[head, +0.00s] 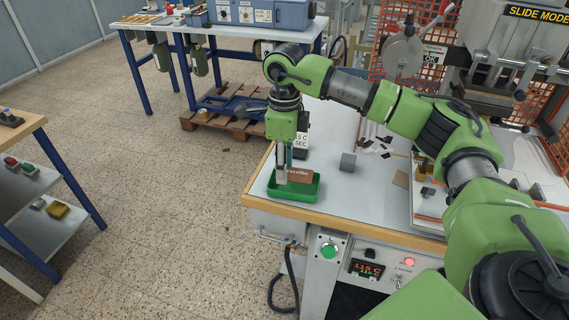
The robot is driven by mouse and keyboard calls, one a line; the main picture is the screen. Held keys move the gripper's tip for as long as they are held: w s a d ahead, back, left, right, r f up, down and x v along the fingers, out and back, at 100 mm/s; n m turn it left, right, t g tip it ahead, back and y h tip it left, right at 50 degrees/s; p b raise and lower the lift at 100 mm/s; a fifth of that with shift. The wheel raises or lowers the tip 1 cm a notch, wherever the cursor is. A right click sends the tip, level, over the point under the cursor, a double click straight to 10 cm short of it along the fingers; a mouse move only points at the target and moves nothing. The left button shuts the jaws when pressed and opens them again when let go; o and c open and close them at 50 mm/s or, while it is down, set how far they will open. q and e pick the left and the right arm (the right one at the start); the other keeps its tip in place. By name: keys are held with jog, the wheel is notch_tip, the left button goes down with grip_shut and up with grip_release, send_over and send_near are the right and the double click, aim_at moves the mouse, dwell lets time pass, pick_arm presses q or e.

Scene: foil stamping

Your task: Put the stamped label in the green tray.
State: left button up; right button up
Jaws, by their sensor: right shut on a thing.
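The green tray (294,189) sits at the front left corner of the machine's worktable. The stamped label (300,175) is a small brown piece with pale lettering, and it shows at the tray, in front of its back rim. My right gripper (282,178) points straight down at the tray's left half, its jaws shut on the label at the label's left end. I cannot tell whether the label touches the tray floor. My left gripper is not in view.
The stamping press (510,50) stands at the right behind my right arm. A control panel (366,268) is below the table edge. A blue-legged bench (225,35) stands behind.

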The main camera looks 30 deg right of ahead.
jog(key=o, duration=0.8)
jog(key=shift+c, duration=0.2)
notch_tip(320, 180, up, 12)
jog(key=shift+r, duration=0.1)
